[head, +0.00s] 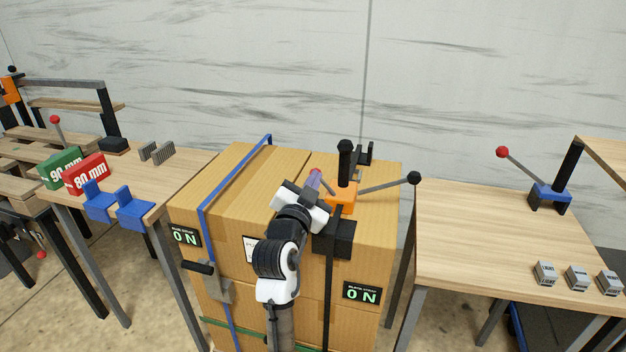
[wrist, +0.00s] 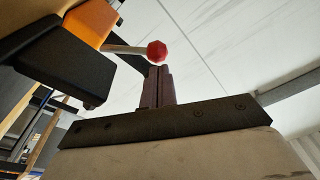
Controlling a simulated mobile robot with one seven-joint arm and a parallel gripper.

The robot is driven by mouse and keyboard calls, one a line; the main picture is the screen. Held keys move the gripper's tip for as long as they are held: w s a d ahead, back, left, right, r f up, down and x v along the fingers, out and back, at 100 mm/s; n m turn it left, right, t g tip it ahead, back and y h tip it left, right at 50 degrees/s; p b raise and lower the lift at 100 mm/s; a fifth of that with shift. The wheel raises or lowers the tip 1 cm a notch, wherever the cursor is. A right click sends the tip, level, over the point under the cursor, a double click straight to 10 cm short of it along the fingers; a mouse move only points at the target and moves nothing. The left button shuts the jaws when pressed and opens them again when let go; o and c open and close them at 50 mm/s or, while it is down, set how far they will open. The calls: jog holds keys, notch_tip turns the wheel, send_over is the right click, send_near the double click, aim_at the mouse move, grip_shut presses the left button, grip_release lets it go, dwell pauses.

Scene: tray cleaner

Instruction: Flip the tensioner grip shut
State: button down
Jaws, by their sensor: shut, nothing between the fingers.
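The tensioner (head: 342,200) has an orange body and sits on top of the strapped boxes, with an upright black handle (head: 345,160). A long lever with a black ball (head: 414,178) sticks out to its right. A shorter lever with a red ball (head: 315,173) points left toward my gripper. My gripper (head: 315,182) is shut and empty, close to the red ball. In the wrist view, the closed fingers (wrist: 158,87) stand just below the red ball (wrist: 156,51); whether they touch it I cannot tell. The tensioner's orange body (wrist: 90,20) is at upper left there.
A blue strap (head: 215,195) and a black strap (head: 329,285) run down the boxes (head: 240,160). The left table (head: 185,165) holds green and red blocks and blue holders. The right table (head: 480,230) holds a blue tool (head: 550,195) and several grey seals.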

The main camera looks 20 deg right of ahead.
dwell(0.3)
jog(key=b, duration=0.1)
jog(key=w+f+b, duration=0.1)
jog(key=b, duration=0.1)
jog(key=shift+w+a+f, duration=0.1)
jog(key=shift+a+f, duration=0.15)
jog(key=shift+a, duration=0.05)
jog(key=shift+r, duration=0.15)
